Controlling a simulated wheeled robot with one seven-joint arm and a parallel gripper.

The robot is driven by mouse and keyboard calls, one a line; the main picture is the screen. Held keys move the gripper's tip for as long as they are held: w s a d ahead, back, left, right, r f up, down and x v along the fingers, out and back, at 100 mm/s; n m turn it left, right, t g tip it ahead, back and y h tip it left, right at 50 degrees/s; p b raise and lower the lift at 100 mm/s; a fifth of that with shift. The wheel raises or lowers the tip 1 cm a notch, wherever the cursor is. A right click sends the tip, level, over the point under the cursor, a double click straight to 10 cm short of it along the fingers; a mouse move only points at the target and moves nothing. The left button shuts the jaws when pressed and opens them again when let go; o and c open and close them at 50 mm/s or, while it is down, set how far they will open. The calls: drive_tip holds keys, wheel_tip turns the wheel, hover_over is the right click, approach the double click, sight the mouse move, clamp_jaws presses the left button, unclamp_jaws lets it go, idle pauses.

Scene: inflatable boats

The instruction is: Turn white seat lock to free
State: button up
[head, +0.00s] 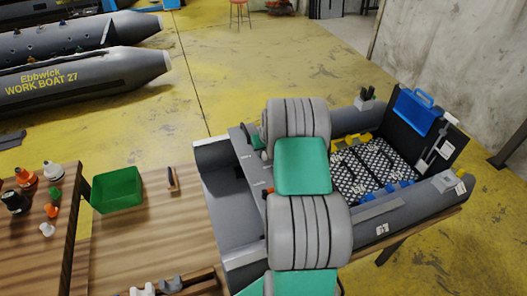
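The small grey inflatable boat (222,190) lies on the wooden table, with a grey seat board (245,157) across it. The seat board carries small markings and a bit of orange, too small to read. I cannot pick out a white seat lock for certain; part of the seat is hidden behind my arm. A small white fitting (382,229) sits on the boat's near side tube, and I cannot tell what it is. My grey and green arm reaches over the boat. My gripper does not show; the arm links cover where it may be.
A green bin (118,189) and a small brush-like block (172,180) stand on the table. White, orange and black valve-like parts (53,170) stand at the left. A blue case (414,109) is at the boat's far right end.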

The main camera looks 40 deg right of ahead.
clamp_jaws()
drive_tip(key=shift+m+b, duration=0.3)
drive_tip(key=m+b, duration=0.1)
drive_tip(key=m+h+b, duration=0.1)
drive_tip(key=m+b, duration=0.1)
drive_tip(key=shift+w+a+f+g, duration=0.2)
drive_tip(key=shift+a+g, duration=0.1)
drive_tip(key=m+b, duration=0.1)
drive_tip(key=m, duration=0.1)
drive_tip(key=m+g+h+b, duration=0.1)
drive_tip(key=m, duration=0.1)
drive_tip(key=m+b, duration=0.1)
drive_tip(key=shift+w+a+m+g+h+b, duration=0.3)
drive_tip(key=shift+m+h+b, duration=0.1)
drive_tip(key=m, duration=0.2)
drive_tip(key=m+g+b, duration=0.1)
drive_tip(key=m, duration=0.1)
drive_tip(key=shift+w+a+r+g, duration=0.1)
drive_tip(key=shift+w+r+g, duration=0.05)
drive_tip(key=shift+w+g, duration=0.2)
drive_tip(key=m, duration=0.1)
drive_tip(key=m+g+p, duration=0.1)
drive_tip(key=m, duration=0.1)
drive_tip(key=shift+w+r+m+p, duration=0.1)
drive_tip(key=shift+w+m+p, duration=0.2)
drive_tip(key=shift+m, duration=0.1)
drive_tip(key=shift+m+g, duration=0.25)
drive_tip(key=shift+m, duration=0.35)
